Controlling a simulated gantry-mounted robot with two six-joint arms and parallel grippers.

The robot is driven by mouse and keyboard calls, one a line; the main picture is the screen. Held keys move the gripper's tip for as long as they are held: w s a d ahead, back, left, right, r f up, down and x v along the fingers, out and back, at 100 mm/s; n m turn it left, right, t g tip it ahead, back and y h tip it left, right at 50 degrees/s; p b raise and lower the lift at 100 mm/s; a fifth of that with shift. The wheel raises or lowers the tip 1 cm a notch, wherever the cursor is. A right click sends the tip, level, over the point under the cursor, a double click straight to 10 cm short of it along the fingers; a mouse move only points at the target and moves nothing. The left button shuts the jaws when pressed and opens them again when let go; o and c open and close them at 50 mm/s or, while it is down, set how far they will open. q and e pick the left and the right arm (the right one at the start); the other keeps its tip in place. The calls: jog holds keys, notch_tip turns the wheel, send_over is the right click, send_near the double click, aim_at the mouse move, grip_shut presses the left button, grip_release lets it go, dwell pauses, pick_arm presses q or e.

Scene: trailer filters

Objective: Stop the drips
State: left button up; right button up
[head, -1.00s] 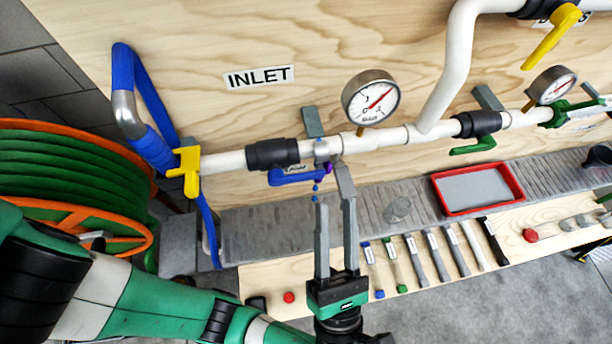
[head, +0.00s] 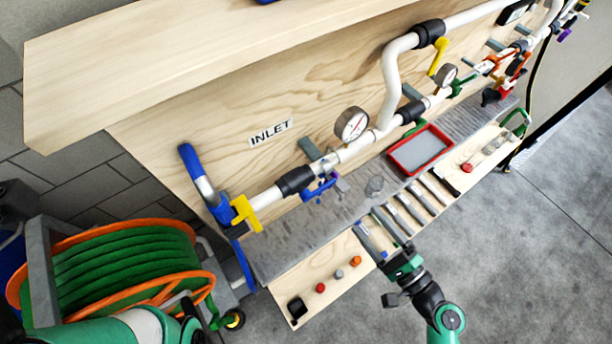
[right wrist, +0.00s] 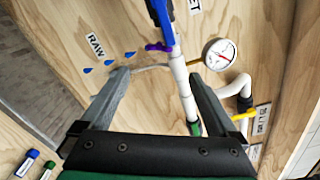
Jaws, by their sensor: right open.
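The white inlet pipe (head: 352,148) runs along the wooden panel, with a blue valve handle (head: 322,186). Blue drops (right wrist: 110,63) hang in the air beside a purple fitting (right wrist: 158,47) near the blue handle (right wrist: 160,12) in the right wrist view. My right gripper (head: 386,238) is over the front of the shelf in the head view, where its fingers blend with the tools. It is open and empty in the right wrist view (right wrist: 158,82), with the pipe seen between its fingers, beyond them. My left gripper is out of view; only my green left arm shows.
A yellow handle (head: 246,213) and a pressure gauge (head: 351,124) are on the pipe. Below are a red tray (head: 393,160), several tools and small caps, including a red one (head: 320,288) and an orange one (head: 356,261). A green hose reel (head: 120,265) stands left.

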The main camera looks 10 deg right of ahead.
jog(key=x, duration=1.2)
jog(key=shift+w+a, duration=0.3)
jog(key=c, duration=1.4)
